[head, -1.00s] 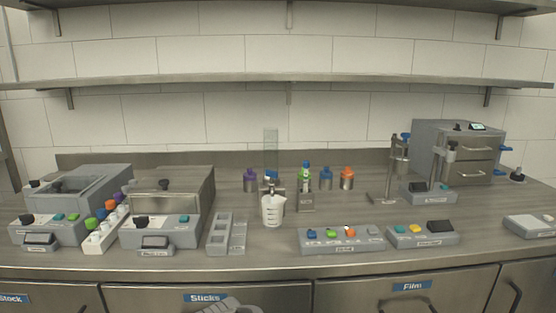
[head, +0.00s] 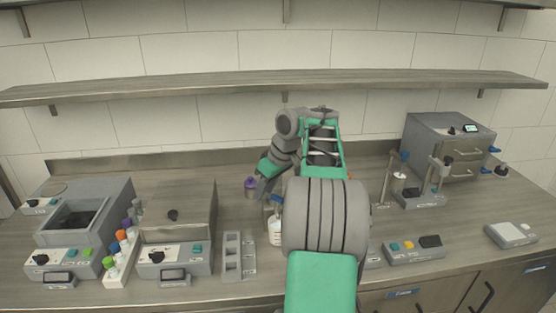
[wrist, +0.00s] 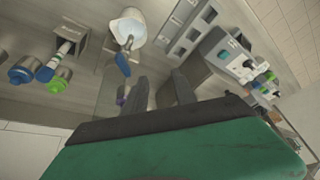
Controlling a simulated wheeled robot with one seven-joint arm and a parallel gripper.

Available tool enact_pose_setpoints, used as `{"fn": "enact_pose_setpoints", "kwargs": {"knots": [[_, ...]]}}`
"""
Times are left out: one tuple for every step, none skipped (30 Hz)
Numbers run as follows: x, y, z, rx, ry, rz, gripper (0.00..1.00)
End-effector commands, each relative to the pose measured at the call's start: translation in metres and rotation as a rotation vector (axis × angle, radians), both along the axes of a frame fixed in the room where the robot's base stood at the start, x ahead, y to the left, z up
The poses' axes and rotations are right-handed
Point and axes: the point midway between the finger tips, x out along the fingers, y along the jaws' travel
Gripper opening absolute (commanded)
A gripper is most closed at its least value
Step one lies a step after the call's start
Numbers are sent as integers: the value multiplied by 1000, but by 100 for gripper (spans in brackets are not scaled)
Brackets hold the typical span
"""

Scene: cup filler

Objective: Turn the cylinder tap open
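The cylinder tap shows as a blue lever (wrist: 122,64) in the wrist view, by the rim of a white measuring cup (wrist: 128,28). In the head view, a bit of blue at the tap (head: 277,199) shows above the cup (head: 275,232), both partly hidden by my arm. The clear cylinder is not clearly visible now. My gripper (wrist: 161,84) has its two dark fingers apart with nothing seen between them. The lever is just left of the fingers in the wrist view, apart from them. In the head view, my gripper (head: 264,186) is above and left of the tap.
A purple-capped bottle (head: 250,187) stands close to my gripper. Green-capped (wrist: 56,85) and blue-capped (wrist: 20,75) bottles stand at the wrist view's left. A grey slotted rack (head: 232,255) is left of the cup. A shelf (head: 200,82) runs above.

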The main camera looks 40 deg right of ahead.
Motion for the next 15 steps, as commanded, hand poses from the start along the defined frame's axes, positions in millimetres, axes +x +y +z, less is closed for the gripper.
{"fn": "enact_pose_setpoints", "kwargs": {"knots": [[-8, -30, 20, -10, -5, 5, 33], [-11, -42, 22, -17, -8, 14, 33], [-15, -54, 24, -26, -12, 23, 33], [-18, -60, 24, -30, -14, 29, 33], [-19, -64, 23, -33, -16, 34, 33], [-19, -66, 20, -36, -18, 38, 33], [-18, -67, 16, -37, -18, 40, 33], [-17, -66, 11, -37, -17, 41, 33], [-15, -65, 4, -36, -17, 41, 33], [-13, -64, -1, -37, -17, 41, 33], [-11, -63, -7, -37, -17, 41, 33], [-7, -63, -14, -36, -18, 40, 33], [-5, -62, -20, -36, -18, 40, 33], [-2, -61, -25, -36, -17, 40, 33], [0, -61, -31, -37, -17, 40, 33]]}}
